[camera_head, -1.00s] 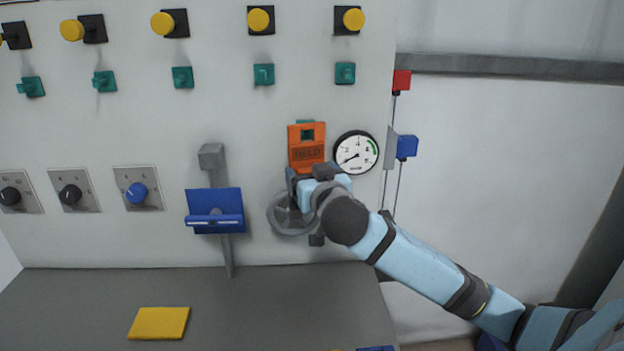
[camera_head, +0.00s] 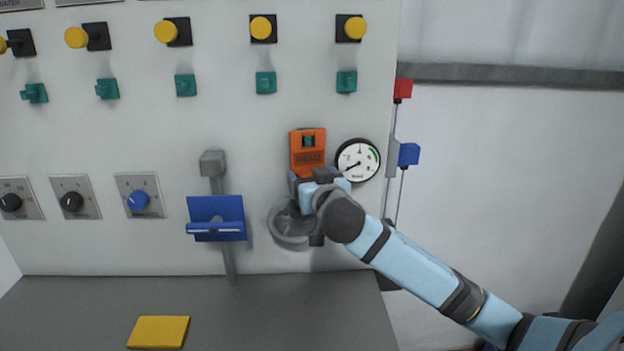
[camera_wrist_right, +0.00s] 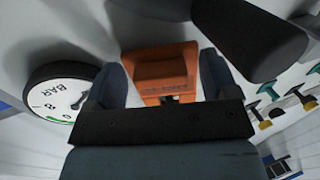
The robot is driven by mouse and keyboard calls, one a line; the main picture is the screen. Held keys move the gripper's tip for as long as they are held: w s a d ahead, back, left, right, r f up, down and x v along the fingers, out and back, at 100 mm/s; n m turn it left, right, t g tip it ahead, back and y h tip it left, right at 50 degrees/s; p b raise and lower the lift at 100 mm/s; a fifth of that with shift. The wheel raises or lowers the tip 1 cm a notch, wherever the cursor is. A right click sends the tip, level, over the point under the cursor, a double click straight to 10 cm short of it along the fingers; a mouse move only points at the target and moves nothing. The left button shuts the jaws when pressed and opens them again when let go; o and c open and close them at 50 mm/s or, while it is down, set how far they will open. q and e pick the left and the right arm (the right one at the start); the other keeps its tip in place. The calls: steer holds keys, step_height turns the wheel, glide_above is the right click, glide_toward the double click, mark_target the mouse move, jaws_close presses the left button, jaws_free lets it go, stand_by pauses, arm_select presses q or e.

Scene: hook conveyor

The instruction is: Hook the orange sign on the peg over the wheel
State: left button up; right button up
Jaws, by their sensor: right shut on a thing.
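The orange sign (camera_head: 307,158) is upright in front of the panel, above the grey wheel (camera_head: 288,224) and left of the gauge. A teal peg (camera_head: 308,141) shows through the opening near the sign's top; I cannot tell how far it passes through. My right gripper (camera_head: 316,178) is shut on the sign's lower part. In the right wrist view, the sign (camera_wrist_right: 162,68) sits between the two dark fingers (camera_wrist_right: 163,82). My forearm and wrist hide part of the wheel. My left gripper is not in view.
A round gauge (camera_head: 357,160) is just right of the sign. A blue holder (camera_head: 216,215) on a grey post stands left of the wheel. Other teal pegs (camera_head: 266,83) and yellow buttons line the panel above. A yellow plate (camera_head: 158,332) lies on the grey counter (camera_head: 260,310).

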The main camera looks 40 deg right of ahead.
stand_by(0.3)
steer(key=o, duration=0.8)
steer(key=v, duration=1.3)
steer(key=shift+s+a, duration=0.2)
steer(key=shift+s, duration=0.15)
